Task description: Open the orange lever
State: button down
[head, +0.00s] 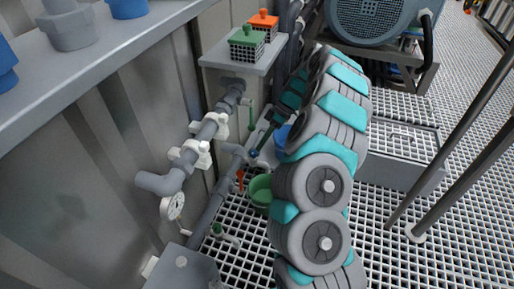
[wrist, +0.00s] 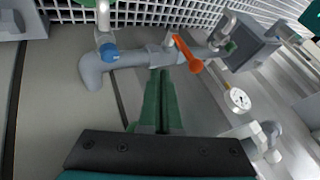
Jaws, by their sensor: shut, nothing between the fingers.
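The orange lever (wrist: 188,52) shows in the wrist view on a grey pipe, a little right of and beyond my fingertips. Its rounded handle end points down and to the right in that picture. My gripper (wrist: 161,72) has dark green fingers, pressed together and empty. Its tips overlap the pipe just left of the lever in the wrist view; I cannot tell whether they touch it.
A blue knob (wrist: 108,52) sits on the pipe left of my fingers. A pressure gauge (wrist: 237,98) is at the right. A grey wall and ledge (head: 100,75) bound the left. Open grating (head: 390,215) lies to the right.

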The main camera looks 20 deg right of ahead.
aim_at(241, 183)
jog(key=s+a+f+p, duration=0.1)
jog(key=s+a+f, duration=0.3)
jog(key=a+f, duration=0.2)
jog(key=shift+s+a+f, duration=0.15)
jog(key=shift+s+a, duration=0.1)
jog(key=shift+a, duration=0.2)
jog(key=shift+a+b, duration=0.15)
jog(key=shift+b, duration=0.15)
jog(key=shift+s+t+h, duration=0.2)
jog(key=shift+t+h, duration=0.1)
